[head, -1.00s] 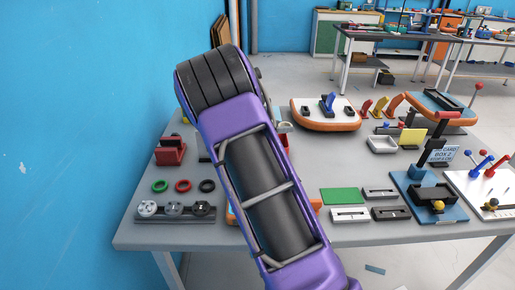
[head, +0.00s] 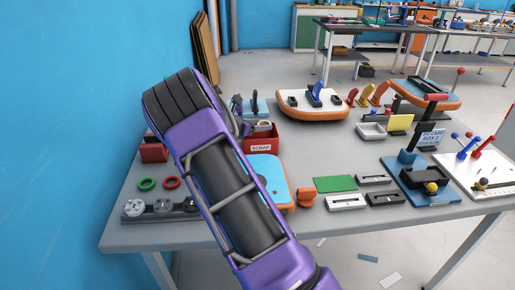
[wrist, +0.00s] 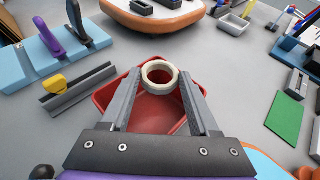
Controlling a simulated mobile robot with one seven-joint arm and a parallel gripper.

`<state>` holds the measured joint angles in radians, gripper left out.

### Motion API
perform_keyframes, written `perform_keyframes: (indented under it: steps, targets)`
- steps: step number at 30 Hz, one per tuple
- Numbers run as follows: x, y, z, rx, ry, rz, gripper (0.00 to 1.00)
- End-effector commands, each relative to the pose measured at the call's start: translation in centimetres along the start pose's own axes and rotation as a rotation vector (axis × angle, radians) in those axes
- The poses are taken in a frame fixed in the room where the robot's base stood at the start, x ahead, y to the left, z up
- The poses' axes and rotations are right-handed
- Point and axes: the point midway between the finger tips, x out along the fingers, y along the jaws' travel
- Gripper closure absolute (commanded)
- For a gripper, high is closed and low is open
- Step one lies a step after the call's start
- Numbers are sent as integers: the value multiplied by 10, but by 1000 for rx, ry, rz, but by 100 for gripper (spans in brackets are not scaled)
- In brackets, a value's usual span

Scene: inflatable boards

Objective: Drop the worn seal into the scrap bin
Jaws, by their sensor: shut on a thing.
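The worn seal, a cream ring (wrist: 160,89), is held between the two fingers of my gripper (wrist: 160,77) in the wrist view. My gripper is shut on it. The red scrap bin (wrist: 151,119) lies below the seal and fingers, and the ring appears over its opening. In the head view the bin (head: 262,145) carries a "SCRAP" label and stands just right of my purple arm. A small pale ring (head: 263,124) shows at its top there. The gap between ring and bin floor cannot be judged.
A green ring (head: 147,184) and a red ring (head: 171,182) lie left of my arm. An orange-edged board (head: 312,104) stands behind the bin, and a blue-topped orange board (head: 270,175) in front. A green pad (head: 335,183) lies to the right.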

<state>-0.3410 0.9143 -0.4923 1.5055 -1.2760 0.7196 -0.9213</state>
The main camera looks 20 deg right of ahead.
Motion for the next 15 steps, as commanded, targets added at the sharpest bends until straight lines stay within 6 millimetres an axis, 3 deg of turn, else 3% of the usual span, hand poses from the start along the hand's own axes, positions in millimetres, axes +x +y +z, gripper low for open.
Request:
perform_keyframes:
  steps: [10, 11, 15]
  targets:
    - [3, 0, -6, 1, -1, 0, 90]
    - [3, 0, -6, 1, -1, 0, 37]
    - [3, 0, -6, 1, -1, 0, 12]
